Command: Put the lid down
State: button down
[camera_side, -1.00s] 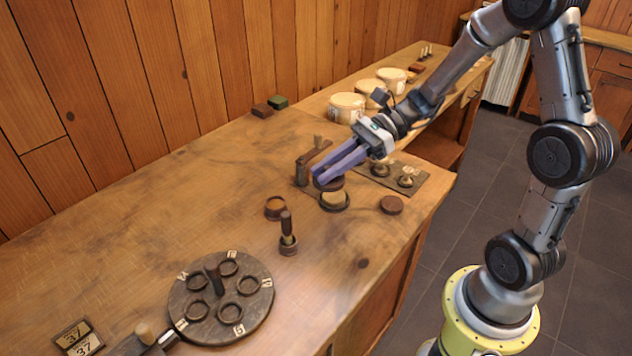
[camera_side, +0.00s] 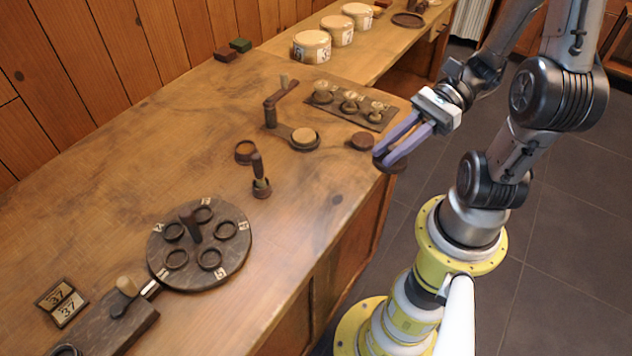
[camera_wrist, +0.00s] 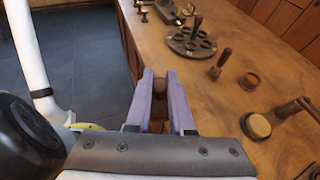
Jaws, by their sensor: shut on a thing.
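My gripper (camera_side: 383,157) is shut on the lid (camera_side: 396,167), a dark brown disc, at the right front edge of the bench. The lid hangs below the fingertips; I cannot tell if it touches the bench. In the wrist view, my gripper (camera_wrist: 159,82) has a brown knob (camera_wrist: 159,90) between its purple fingers, and the rest of the lid is mostly hidden. Another dark brown disc (camera_side: 362,141) lies on the bench just left of the fingers. A round dark holder with a pale top (camera_side: 303,137) sits farther left, uncovered.
A post with a crank arm (camera_side: 272,112) stands by the holder. A board with several small knobbed pieces (camera_side: 349,106) lies behind. A brown ring (camera_side: 245,151), an upright handled tool (camera_side: 260,177) and a round plate of rings (camera_side: 165,262) stand to the left. Floor lies beyond the edge.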

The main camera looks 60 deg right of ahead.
jog(key=w+a+f, duration=0.1)
jog(key=w+f, duration=0.3)
jog(key=w, duration=0.4)
send_over(316, 185)
jog(key=f, duration=0.5)
jog(key=shift+s, duration=0.4)
jog(key=shift+w+f, duration=0.15)
jog(key=shift+f, duration=0.1)
jog(key=shift+w+f, duration=0.2)
jog(key=shift+f, duration=1.55)
jog(key=c, duration=0.8)
grip_release()
jog(key=shift+f, duration=0.1)
